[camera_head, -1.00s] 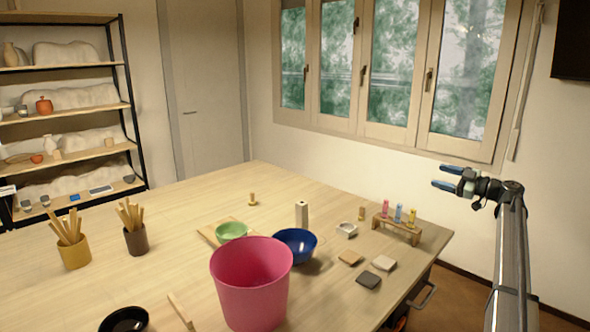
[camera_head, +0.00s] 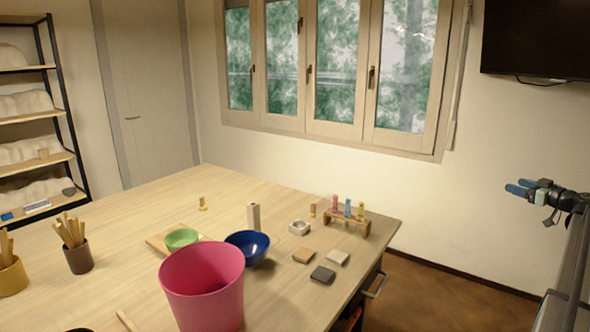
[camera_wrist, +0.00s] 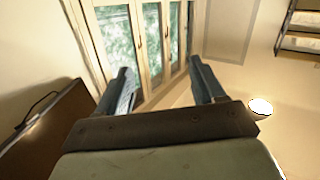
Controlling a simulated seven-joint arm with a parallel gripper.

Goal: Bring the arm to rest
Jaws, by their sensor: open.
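My gripper (camera_head: 517,190) is at the right edge of the head view, in the air to the right of the table and well clear of it. Its blue fingers point left. In the wrist view my gripper (camera_wrist: 160,80) shows its two fingers spread apart with nothing between them. Beyond them are the window and wall. My arm reaches up from the lower right of the head view. It touches nothing that I can see.
The wooden table (camera_head: 130,240) holds a pink bucket (camera_head: 203,290), a blue bowl (camera_head: 247,248), a green bowl (camera_head: 181,239), a rack of vials (camera_head: 346,222) and several tiles. A dark screen (camera_head: 535,40) hangs at upper right. Floor right of the table is clear.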

